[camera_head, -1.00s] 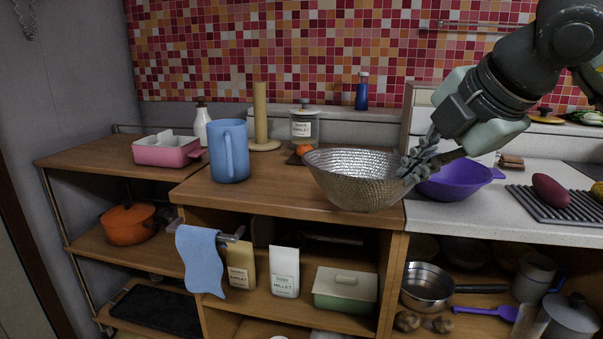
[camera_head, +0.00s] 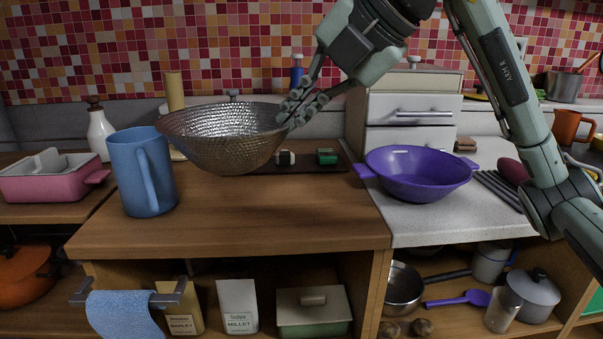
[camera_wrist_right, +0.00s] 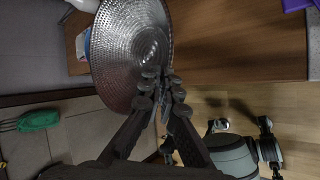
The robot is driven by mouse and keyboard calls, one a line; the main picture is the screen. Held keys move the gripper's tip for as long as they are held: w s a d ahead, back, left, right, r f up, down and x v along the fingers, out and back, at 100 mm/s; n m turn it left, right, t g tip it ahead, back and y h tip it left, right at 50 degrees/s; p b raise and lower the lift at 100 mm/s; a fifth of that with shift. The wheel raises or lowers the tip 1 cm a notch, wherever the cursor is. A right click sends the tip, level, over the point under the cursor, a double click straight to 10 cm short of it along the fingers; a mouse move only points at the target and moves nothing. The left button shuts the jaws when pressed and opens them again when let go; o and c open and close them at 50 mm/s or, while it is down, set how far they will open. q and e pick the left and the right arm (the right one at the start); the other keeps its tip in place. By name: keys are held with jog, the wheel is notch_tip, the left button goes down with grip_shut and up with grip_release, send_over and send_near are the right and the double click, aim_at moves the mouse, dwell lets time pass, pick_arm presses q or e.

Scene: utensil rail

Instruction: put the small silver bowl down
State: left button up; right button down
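The small silver bowl (camera_head: 225,145), hammered and shiny, is at the rim in my right gripper (camera_head: 293,107) in the head view. The fingers are closed on its right edge. The bowl is roughly upright over the back of the wooden counter (camera_head: 250,220) and appears raised off it; its underside's exact height is hard to tell. In the right wrist view, the bowl (camera_wrist_right: 130,50) lies just beyond the fingertips of my right gripper (camera_wrist_right: 162,92).
A blue pitcher (camera_head: 140,172) stands close left of the bowl. A dark board (camera_head: 305,168) with small items lies behind and right. A purple colander (camera_head: 420,185) sits on the pale counter. The wooden counter's front middle is clear.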

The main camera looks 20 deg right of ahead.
pick_arm(q)
jog(key=shift+s+a+r+b, duration=0.1)
jog(key=shift+r+b, duration=0.3)
jog(key=shift+r, duration=0.4)
jog(key=shift+s+a+r+b, duration=0.1)
jog(key=shift+r+b, duration=0.25)
jog(key=shift+r, duration=0.45)
pick_arm(e)
jog(key=shift+w+d+f, duration=0.7)
jog(key=shift+d+f, duration=0.75)
jog(key=shift+f, duration=0.2)
jog(key=shift+w+d+f, duration=0.7)
jog(key=shift+d+f, duration=0.7)
jog(key=shift+f, duration=0.3)
jog(key=shift+w+d+f, duration=0.7)
jog(key=shift+d+f, duration=0.75)
jog(key=shift+f, duration=0.2)
pick_arm(q)
jog(key=shift+d+r, duration=0.2)
jog(key=shift+r, duration=0.15)
pick_arm(e)
jog(key=c, duration=1.7)
grip_release()
pick_arm(q)
jog(key=shift+d, duration=0.1)
pick_arm(e)
jog(key=shift+r, duration=0.1)
